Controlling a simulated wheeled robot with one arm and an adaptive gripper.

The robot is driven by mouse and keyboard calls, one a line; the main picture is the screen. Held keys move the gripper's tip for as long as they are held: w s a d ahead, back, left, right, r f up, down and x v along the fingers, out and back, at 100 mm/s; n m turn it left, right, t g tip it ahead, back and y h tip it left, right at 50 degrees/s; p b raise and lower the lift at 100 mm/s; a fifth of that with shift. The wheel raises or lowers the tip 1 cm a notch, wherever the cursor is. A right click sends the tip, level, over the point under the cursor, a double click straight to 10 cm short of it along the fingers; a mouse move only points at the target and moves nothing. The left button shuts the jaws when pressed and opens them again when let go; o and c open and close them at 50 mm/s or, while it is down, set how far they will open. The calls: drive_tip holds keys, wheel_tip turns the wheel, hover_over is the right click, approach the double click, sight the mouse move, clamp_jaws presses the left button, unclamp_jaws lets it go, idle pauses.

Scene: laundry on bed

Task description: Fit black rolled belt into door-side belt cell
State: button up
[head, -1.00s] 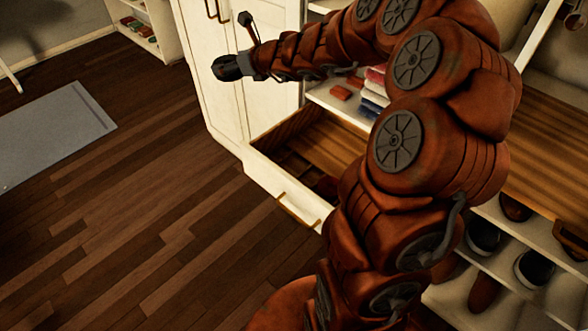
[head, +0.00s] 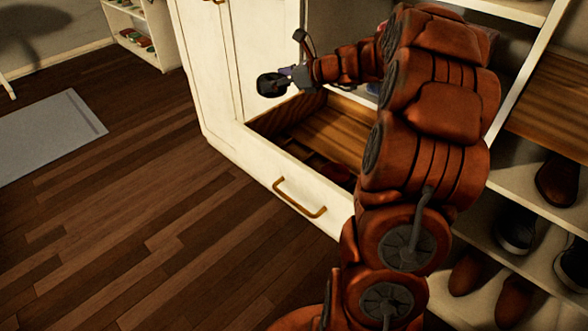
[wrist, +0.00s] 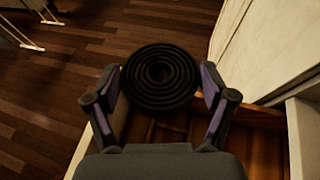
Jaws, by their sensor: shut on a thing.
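My gripper (wrist: 160,95) is shut on the black rolled belt (wrist: 160,76), a flat coil that shows between the two fingers in the wrist view. In the head view the belt (head: 272,85) is at the end of my arm, above the back left part of an open drawer (head: 290,190). The drawer has a white front and wooden inside, with divided cells (head: 325,165) toward its front. In the wrist view the drawer floor (wrist: 170,130) shows below the belt. My gripper and arm hide part of the drawer, and I cannot make out the belt cell clearly.
A white cabinet door (head: 215,60) stands left of the drawer. Shelves with several shoes (head: 515,230) are at the right. A grey mat (head: 50,130) lies on the wooden floor at the left. The floor before the drawer is clear.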

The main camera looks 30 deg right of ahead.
drive_tip(key=n+y+b, duration=0.1)
drive_tip(key=b, duration=0.5)
hover_over(297, 156)
wheel_tip(297, 156, down, 11)
drive_tip(key=shift+g, duration=0.4)
drive_tip(key=shift+d+f+b, duration=0.1)
drive_tip(key=shift+f+b, duration=1.65)
drive_tip(key=shift+f, duration=3.15)
drive_tip(key=shift+f, duration=0.1)
drive_tip(key=o, duration=1.1)
drive_tip(key=shift+f, duration=0.1)
drive_tip(key=p+v, duration=0.2)
drive_tip(key=v, duration=0.4)
drive_tip(key=shift+d+r, duration=0.1)
drive_tip(key=shift+r, duration=0.1)
drive_tip(key=shift+s+d+r, duration=0.2)
drive_tip(key=shift+s+d, duration=0.15)
drive_tip(key=shift+s, duration=0.2)
